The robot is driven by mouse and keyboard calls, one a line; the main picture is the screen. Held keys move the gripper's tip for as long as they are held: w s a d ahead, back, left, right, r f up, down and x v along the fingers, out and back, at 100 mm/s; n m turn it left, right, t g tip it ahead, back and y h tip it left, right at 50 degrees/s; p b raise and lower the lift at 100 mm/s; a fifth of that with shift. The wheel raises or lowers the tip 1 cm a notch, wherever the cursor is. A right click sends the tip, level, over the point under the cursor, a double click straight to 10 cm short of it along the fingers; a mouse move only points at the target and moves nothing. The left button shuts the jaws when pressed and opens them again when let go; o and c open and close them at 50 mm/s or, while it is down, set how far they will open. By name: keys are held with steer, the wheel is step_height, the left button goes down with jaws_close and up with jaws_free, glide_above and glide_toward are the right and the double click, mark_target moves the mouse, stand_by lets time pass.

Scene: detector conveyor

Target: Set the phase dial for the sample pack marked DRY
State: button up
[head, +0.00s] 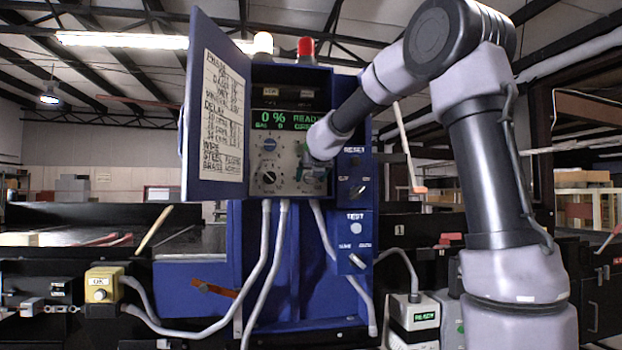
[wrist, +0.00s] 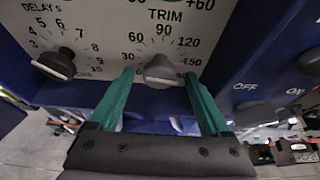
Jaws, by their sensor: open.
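The control panel (head: 287,155) is in the blue cabinet behind an open door. My gripper (head: 313,178) is at its right side, hiding that part. In the wrist view my gripper (wrist: 159,77) is open, its teal fingers on either side of the grey TRIM knob (wrist: 160,70); I cannot tell if they touch it. Left of it is the DELAY knob (wrist: 54,63). A scale ending in +60 (wrist: 197,5) is cut off at the top edge; its name is not visible. I cannot make out a PHASE label by any dial or a DRY pack.
The open door (head: 217,110) carries a printed chart (head: 222,115), mostly too small to read. The display (head: 287,119) reads 0 % and READY. RESET and TEST boxes (head: 354,225) with switches adjoin the panel's right. Grey cables hang below. A yellow button box (head: 101,285) stands left.

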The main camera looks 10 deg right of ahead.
steer(key=shift+w, duration=0.15)
jaws_close()
